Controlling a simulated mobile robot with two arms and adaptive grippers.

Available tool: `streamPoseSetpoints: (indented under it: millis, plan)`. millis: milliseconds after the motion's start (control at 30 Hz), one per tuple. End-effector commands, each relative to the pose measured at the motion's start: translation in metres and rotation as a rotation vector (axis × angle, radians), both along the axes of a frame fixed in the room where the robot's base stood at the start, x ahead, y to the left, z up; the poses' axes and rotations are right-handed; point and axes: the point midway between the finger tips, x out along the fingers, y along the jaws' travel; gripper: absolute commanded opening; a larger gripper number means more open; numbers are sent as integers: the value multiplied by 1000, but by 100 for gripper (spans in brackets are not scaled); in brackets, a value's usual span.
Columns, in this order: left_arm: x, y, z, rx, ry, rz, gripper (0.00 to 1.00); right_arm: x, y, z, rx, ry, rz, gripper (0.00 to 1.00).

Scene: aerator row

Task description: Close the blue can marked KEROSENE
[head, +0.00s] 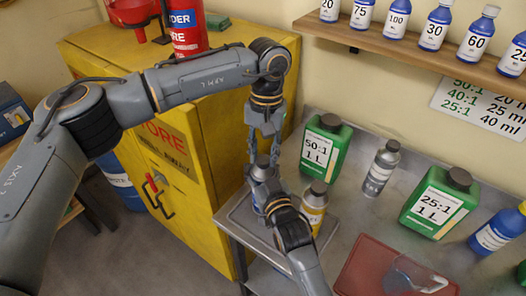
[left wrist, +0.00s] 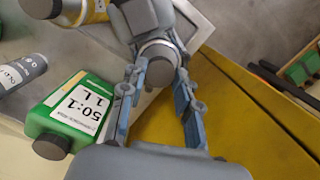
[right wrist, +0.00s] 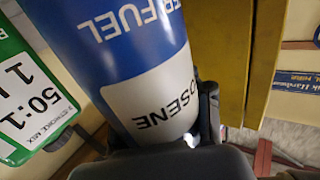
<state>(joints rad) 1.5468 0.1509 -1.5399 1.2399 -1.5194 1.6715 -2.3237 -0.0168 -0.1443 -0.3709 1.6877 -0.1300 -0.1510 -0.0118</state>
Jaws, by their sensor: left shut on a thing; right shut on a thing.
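The blue can marked KEROSENE (head: 258,192) stands upright over the metal tray at the bench's left end. Its white label and blue body fill much of the right wrist view (right wrist: 130,50). A grey cap (left wrist: 158,52) is at the can's top; I cannot tell how tightly it sits. My left gripper (head: 264,150) reaches down from above, with its two fingers on either side of the cap, shut on it. My right gripper (head: 268,203) is shut around the can's body, partly hiding it in the head view.
A yellow can (head: 313,208) stands close beside the right gripper. Green cans (head: 325,146) (head: 438,203), a grey bottle (head: 380,170) and a red mat (head: 365,268) are on the bench. The yellow cabinet (head: 215,130) is left of the bench. A shelf of blue bottles (head: 435,28) hangs above.

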Motion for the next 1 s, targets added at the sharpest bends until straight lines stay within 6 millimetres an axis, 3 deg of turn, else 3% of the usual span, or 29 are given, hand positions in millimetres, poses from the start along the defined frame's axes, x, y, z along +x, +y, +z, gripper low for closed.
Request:
streamPoseSetpoints:
  millis: [100, 300, 700, 733, 833, 1000]
  plan:
    - [0, -1, 1, 2, -4, -256, 21, -1, 0, -4, -3, 8, 1, 0]
    - [0, -1, 0, 4, -2, -570, 21, -1, 0, -5, -4, 9, 1, 0]
    - [0, -1, 0, 4, -2, -649, 21, -1, 0, -5, -3, 9, 1, 0]
    - [0, -1, 0, 4, -2, -648, 36, -1, 0, -5, -3, 9, 1, 0]
    - [0, -1, 0, 4, -2, -648, 54, -1, 0, -5, -4, 10, 1, 0]
    - [0, -1, 0, 3, -1, -648, 54, -1, 0, -5, -4, 10, 1, 0]
